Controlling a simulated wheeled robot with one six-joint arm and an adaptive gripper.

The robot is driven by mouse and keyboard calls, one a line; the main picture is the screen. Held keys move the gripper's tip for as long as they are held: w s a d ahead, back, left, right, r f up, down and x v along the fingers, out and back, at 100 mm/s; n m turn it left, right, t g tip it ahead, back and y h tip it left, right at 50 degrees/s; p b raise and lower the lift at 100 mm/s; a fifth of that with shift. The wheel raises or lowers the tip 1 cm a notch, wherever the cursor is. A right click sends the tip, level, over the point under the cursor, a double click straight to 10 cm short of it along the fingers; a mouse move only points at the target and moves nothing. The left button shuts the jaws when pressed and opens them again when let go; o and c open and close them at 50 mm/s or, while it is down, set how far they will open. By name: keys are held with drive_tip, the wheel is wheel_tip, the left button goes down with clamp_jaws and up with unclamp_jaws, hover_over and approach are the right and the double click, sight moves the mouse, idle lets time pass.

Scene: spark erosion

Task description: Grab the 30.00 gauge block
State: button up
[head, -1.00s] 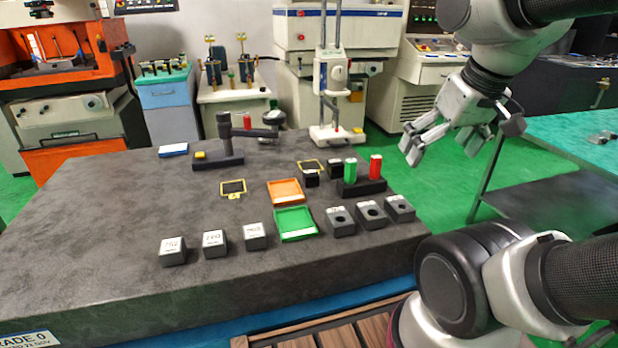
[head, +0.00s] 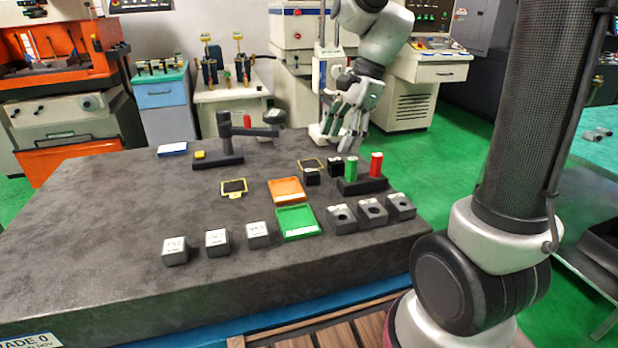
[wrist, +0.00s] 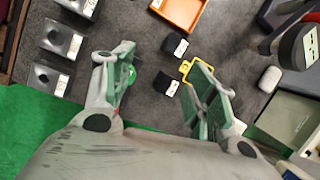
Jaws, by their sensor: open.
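No label reading 30.00 is legible, so I cannot tell which block it is. Two small black blocks, the near one (head: 312,178) and the far one (head: 335,167), stand beside the green cylinder in the head view. In the wrist view two black blocks with white labels show, one (wrist: 176,45) higher and one (wrist: 166,84) lower, between my fingers. My gripper (head: 337,142) is open and empty above the far right part of the table; its spread fingers also show in the wrist view (wrist: 162,62).
A green cylinder (head: 351,168) and red cylinder (head: 376,164) stand on a dark base close to the blocks. Orange (head: 286,189) and green (head: 297,222) trays, labelled cubes (head: 217,241) and holed blocks (head: 372,210) lie nearer. The table's left half is largely clear.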

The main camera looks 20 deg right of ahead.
sight(312, 171)
drive_tip(key=w+a+f+m, duration=0.1)
drive_tip(key=f, duration=0.2)
drive_tip(key=w+a+f+m, duration=0.1)
drive_tip(key=a+f, duration=0.1)
drive_tip(key=f, duration=0.1)
drive_tip(key=w+a+f+m, duration=0.1)
drive_tip(key=a+f, duration=0.1)
drive_tip(key=f, duration=0.2)
drive_tip(key=shift+w+a+g+y, duration=0.2)
drive_tip(key=shift+g+y, duration=0.1)
drive_tip(key=shift+y, duration=0.1)
clamp_jaws()
